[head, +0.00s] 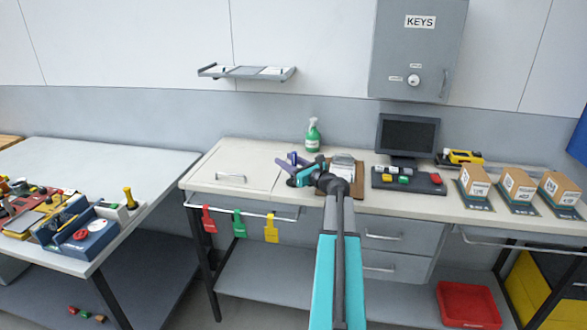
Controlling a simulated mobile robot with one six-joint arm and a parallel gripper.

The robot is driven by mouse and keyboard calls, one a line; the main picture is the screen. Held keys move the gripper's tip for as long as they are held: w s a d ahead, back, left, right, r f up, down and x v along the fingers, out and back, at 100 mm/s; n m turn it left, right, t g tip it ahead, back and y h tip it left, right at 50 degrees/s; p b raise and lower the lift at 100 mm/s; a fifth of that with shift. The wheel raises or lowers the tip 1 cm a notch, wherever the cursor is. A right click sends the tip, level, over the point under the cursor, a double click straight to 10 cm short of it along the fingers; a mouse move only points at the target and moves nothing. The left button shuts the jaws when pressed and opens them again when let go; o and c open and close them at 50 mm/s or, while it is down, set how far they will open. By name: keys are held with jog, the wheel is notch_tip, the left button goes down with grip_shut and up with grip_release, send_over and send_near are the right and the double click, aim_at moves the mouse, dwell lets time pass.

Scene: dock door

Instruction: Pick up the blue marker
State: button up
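My gripper (299,160) is over the back of the white counter, near its middle. Its two greyish-purple fingers look spread apart, one pointing left and one pointing away. A small dark blue piece (293,157) shows between the fingers and looks like the blue marker. It is small, and I cannot tell whether it touches a finger. My wrist and arm hide part of the counter around it.
A clipboard (354,178) lies just right of my gripper. A green spray bottle (313,136) stands behind. A monitor (408,135) and several boxes (516,186) are to the right. The counter's left part (215,160) is clear. A key cabinet (416,50) hangs above.

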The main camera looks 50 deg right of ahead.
grip_shut()
jog(key=shift+r, duration=0.1)
dwell(0.4)
notch_tip(320, 180, up, 10)
jog(key=b, duration=0.1)
dwell(0.6)
dwell(0.5)
